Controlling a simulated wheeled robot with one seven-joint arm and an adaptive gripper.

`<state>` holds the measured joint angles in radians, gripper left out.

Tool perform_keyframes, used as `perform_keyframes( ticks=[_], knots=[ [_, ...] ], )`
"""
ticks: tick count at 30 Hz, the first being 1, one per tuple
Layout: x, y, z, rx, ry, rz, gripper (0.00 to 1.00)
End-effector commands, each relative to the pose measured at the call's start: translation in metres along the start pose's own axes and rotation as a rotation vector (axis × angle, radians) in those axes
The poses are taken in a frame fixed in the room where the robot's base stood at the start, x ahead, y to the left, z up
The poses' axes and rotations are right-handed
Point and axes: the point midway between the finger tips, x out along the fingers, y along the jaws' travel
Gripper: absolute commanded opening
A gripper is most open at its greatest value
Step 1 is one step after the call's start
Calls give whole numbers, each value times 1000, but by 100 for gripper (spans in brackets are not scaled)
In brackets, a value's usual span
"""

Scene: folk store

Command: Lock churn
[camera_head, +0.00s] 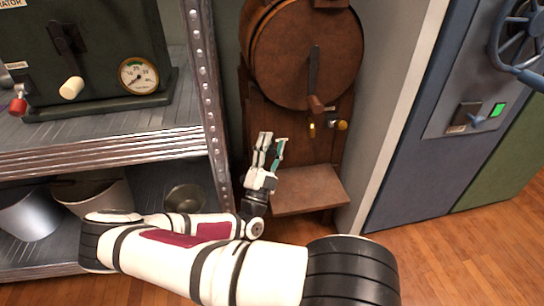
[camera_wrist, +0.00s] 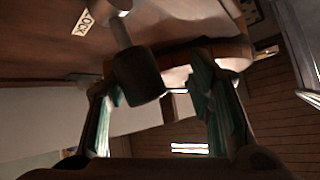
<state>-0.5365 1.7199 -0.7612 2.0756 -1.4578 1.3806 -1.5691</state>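The churn is a brown wooden drum (camera_head: 290,50) on a wooden stand, with a dark crank (camera_head: 314,75) hanging down its front. Below the drum are a small brass piece (camera_head: 311,129) and a brass knob (camera_head: 341,125), with a small label (camera_head: 330,121) between them. My gripper (camera_head: 272,145) is in front of the stand, left of and below the brass piece. In the wrist view my gripper (camera_wrist: 160,115) is open, its green-padded fingers apart. A dark cylindrical knob (camera_wrist: 138,75) on a stem shows between them, near a LOCK label (camera_wrist: 83,32). I cannot tell whether they touch it.
A wooden ledge (camera_head: 308,188) projects from the stand below my gripper. A metal shelf post (camera_head: 208,90) stands close on the left, with buckets (camera_head: 30,212) on the lower shelf. A white wall edge (camera_head: 405,95) and a blue panel (camera_head: 440,170) are on the right. Wooden floor lies in front.

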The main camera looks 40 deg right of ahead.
Motion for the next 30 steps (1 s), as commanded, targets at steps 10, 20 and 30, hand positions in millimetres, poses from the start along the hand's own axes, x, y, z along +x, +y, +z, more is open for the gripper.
perform_keyframes(
  ticks=[10, 20, 30],
  knots=[
    [27, -33, -16, 5, -1, -8, 45],
    [28, -35, -16, 7, -3, -11, 45],
    [15, -42, -24, 4, -2, -7, 45]
  ],
)
